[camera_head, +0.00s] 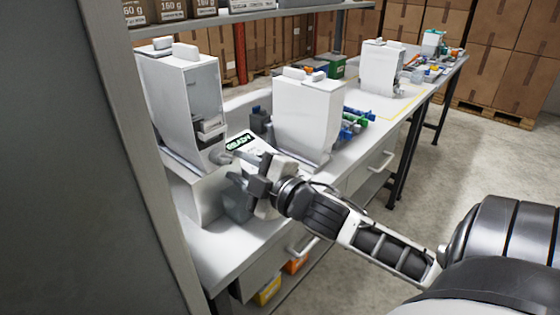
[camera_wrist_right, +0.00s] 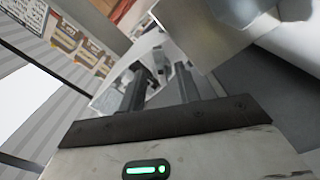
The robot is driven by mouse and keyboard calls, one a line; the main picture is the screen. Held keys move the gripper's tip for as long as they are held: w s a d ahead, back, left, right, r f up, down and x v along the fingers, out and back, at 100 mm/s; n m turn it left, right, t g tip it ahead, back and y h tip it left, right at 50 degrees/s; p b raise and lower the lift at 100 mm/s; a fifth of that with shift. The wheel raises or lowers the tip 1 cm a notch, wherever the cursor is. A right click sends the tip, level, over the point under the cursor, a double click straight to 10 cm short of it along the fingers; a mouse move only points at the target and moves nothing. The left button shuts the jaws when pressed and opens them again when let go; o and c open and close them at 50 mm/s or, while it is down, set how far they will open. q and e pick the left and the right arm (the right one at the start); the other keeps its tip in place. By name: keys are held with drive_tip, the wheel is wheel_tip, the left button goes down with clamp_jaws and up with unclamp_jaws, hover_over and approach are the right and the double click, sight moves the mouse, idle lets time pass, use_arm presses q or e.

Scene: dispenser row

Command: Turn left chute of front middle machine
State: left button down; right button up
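A tall white machine (camera_head: 180,100) stands at the near left of the bench, with a clear window and a small lit panel (camera_head: 239,142) reading READY beside it. A second white machine (camera_head: 306,112) stands to its right. I cannot tell which one is the front middle machine. A small grey spout (camera_head: 221,156) shows low on the near machine. My right gripper (camera_head: 243,190) is just in front of that machine's lower part, close to the spout; touching or apart is unclear. In the right wrist view its dark fingers (camera_wrist_right: 160,92) stand apart with a gap between them. My left gripper is out of view.
A third white machine (camera_head: 380,68) stands farther along the bench. Blue and green parts (camera_head: 354,122) lie behind the second machine. A grey upright panel (camera_head: 75,160) blocks the left side. A shelf (camera_head: 250,14) hangs above. The floor (camera_head: 480,150) at right is clear.

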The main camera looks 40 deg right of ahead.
drive_tip(key=s+d, duration=0.1)
drive_tip(key=s, duration=1.1)
drive_tip(key=shift+s+b, duration=0.15)
drive_tip(key=shift+b, duration=0.2)
